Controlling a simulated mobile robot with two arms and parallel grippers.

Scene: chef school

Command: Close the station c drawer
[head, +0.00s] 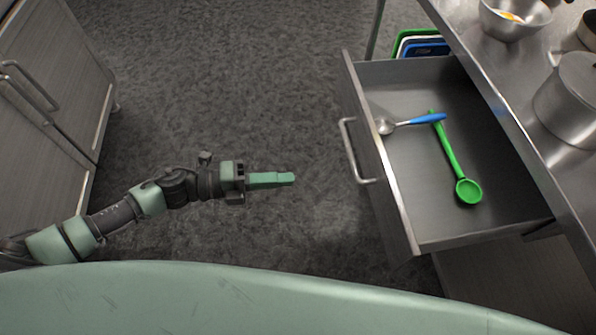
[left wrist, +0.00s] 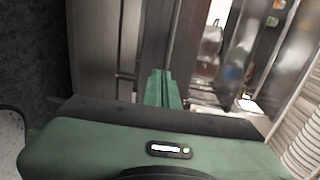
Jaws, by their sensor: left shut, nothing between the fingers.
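The drawer (head: 405,228) stands pulled out from under the steel counter on the right of the head view. Its bar handle (head: 350,152) is on the front panel, which faces left. A green spoon (head: 450,155) and a metal scoop with a blue handle (head: 415,122) lie inside it. My left gripper (head: 290,179) is shut and empty, to the left of the handle and apart from it, pointing right. In the left wrist view its shut green fingers (left wrist: 162,88) show in front of grey metal panels; I cannot tell which panel is the drawer. My right gripper is not in view.
The steel counter (head: 515,105) carries a bowl (head: 513,20) and a steel pot (head: 572,98). Green and blue boards (head: 425,46) stand behind the drawer. A cabinet (head: 45,75) with handles is at the left. The dark floor (head: 230,90) between is clear.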

